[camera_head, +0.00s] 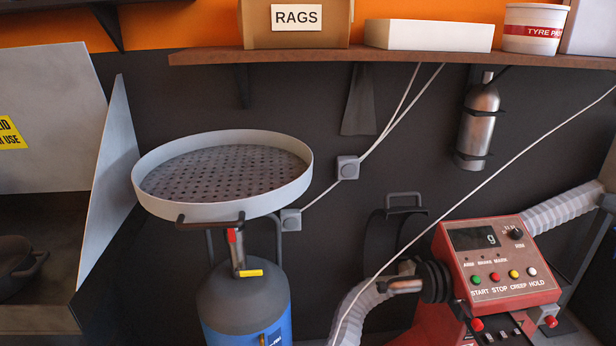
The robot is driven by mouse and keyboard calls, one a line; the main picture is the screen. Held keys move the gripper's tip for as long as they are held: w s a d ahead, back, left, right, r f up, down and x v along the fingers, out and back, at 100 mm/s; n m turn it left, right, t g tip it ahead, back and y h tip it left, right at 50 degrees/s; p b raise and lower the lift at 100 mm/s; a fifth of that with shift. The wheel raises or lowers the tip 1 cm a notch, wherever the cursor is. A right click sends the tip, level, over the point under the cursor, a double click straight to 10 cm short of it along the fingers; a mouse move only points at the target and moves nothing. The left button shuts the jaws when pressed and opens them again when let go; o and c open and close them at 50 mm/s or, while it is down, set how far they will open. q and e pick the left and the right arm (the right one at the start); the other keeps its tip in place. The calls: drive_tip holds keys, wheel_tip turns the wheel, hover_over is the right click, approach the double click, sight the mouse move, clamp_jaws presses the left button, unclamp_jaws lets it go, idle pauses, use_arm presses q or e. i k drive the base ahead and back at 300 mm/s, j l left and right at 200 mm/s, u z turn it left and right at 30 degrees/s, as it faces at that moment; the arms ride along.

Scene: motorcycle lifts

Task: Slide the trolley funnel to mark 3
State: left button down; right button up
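The trolley funnel (300,178) is a wide, shallow, light grey round pan with a dark perforated plate (225,172) inside. It stands left of the middle, above a tank with a dark grey top (245,298) and a blue body. A dark bar handle (210,224) shows at the funnel's front rim. Below it are a short upright with a red part (234,248) and a yellow piece (250,273) at the tank top. I cannot make out any numbered mark. The tank's lower part is cut off by the frame. Neither of my grippers shows.
A red machine (495,262) with a display and coloured buttons stands at right, with grey hoses. A grey panel (112,180) stands close left of the funnel. A shelf (400,58) with boxes runs above. A cable (480,185) crosses the right side.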

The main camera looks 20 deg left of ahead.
sight(221, 180)
drive_tip(key=u, duration=1.25)
